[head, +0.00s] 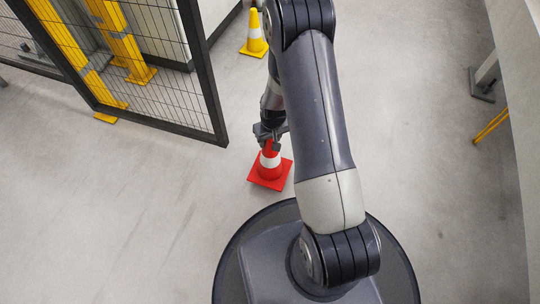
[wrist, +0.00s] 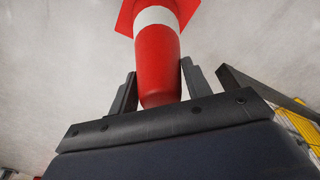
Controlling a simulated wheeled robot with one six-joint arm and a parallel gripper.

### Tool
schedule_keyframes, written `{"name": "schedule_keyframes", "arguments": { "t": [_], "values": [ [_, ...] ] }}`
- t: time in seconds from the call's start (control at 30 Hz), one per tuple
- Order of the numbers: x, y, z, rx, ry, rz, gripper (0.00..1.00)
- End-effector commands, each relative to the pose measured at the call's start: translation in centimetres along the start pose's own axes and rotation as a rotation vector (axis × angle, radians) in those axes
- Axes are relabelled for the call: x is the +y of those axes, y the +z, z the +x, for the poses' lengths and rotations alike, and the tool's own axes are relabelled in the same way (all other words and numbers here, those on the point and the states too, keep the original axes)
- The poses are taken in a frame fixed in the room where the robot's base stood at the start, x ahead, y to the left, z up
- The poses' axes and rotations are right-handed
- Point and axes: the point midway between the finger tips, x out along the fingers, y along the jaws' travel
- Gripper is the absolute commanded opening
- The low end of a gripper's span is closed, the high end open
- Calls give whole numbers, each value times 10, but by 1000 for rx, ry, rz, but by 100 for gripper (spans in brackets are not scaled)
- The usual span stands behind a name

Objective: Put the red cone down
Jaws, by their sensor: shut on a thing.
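The red cone (head: 269,172) with a white band and a square red base is upright in the head view, in front of my base. My gripper (head: 270,136) is shut on its top from above. In the wrist view the red cone (wrist: 158,62) runs from between the two dark fingers of my gripper (wrist: 158,88) toward the top edge, where its base is partly cut off. I cannot tell for sure whether the base touches the floor.
A black mesh fence panel (head: 150,90) stands close to the left of the cone. A yellow cone (head: 254,35) with a white band stands on the floor farther back. Yellow posts (head: 125,45) stand behind the mesh. The grey floor (head: 130,220) at front left is clear.

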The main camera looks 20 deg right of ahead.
Motion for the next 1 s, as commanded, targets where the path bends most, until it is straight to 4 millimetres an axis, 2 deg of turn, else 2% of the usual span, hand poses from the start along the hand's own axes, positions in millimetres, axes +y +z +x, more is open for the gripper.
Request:
{"name": "schedule_keyframes", "arguments": {
  "t": [0.03,0.17,0.4,0.77,0.8,1.0],
  "values": [
    [0,2,14,0,0,0,0],
    [0,3,24,2,0,-1,0],
    [0,8,55,2,0,1,0],
    [0,8,57,2,0,1,0],
    [0,8,57,1,0,1,48],
    [0,8,57,1,0,0,64]
  ]
}}
